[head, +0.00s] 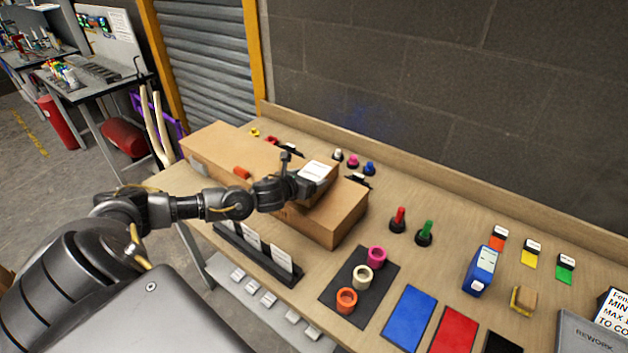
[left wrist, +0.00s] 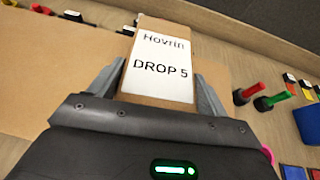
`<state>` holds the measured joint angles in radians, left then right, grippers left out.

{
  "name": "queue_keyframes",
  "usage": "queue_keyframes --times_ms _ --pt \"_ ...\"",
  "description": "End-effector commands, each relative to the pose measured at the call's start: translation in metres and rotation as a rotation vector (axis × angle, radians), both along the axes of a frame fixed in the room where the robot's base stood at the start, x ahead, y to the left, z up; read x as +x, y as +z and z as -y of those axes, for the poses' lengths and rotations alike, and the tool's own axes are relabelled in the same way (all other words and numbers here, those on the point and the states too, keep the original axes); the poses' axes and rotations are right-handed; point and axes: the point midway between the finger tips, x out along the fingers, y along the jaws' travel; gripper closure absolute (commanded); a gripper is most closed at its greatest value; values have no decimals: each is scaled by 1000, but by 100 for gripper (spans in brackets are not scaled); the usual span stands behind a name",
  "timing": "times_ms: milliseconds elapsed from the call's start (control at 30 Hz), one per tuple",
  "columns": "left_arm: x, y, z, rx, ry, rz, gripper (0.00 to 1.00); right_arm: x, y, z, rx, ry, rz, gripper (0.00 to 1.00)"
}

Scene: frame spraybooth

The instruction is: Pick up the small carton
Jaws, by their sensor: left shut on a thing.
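The small carton is a brown box with a white label, held in my left gripper (head: 299,186). In the left wrist view the small carton (left wrist: 133,86) sits between the two grey fingers, and its label reads "Hovrin DROP 5". In the head view the small carton (head: 327,181) shows over a long, larger brown box (head: 225,150) on the bench. I cannot tell whether the small carton touches the box beneath it. My right gripper is not in view.
The wooden bench (head: 450,200) runs along a grey block wall. A black mat with coloured rings (head: 377,257), red and green pegs (head: 399,219), a blue box (head: 481,270) and coloured mats (head: 408,318) lie to the right. A black card holder (head: 255,258) stands at the front edge.

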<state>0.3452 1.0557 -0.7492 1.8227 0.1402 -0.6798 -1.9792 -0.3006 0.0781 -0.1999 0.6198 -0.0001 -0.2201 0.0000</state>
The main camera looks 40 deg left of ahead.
Motion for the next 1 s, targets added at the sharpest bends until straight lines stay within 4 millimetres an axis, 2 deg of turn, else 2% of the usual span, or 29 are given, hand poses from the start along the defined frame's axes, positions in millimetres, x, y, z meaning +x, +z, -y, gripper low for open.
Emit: queue_keyframes --times_ms 333,533,667,800,833,1000 --pt "1 8 -1 0 0 4 60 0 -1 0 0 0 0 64" --pt "1 35 -1 2 0 9 60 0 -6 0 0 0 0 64" --pt "-17 60 -20 11 1 7 60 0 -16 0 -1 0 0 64" --pt "-38 94 -41 13 1 4 60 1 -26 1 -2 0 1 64" --pt "-44 92 -46 12 2 1 60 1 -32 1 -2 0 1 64" --pt "-66 105 -68 9 2 0 60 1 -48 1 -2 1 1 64"
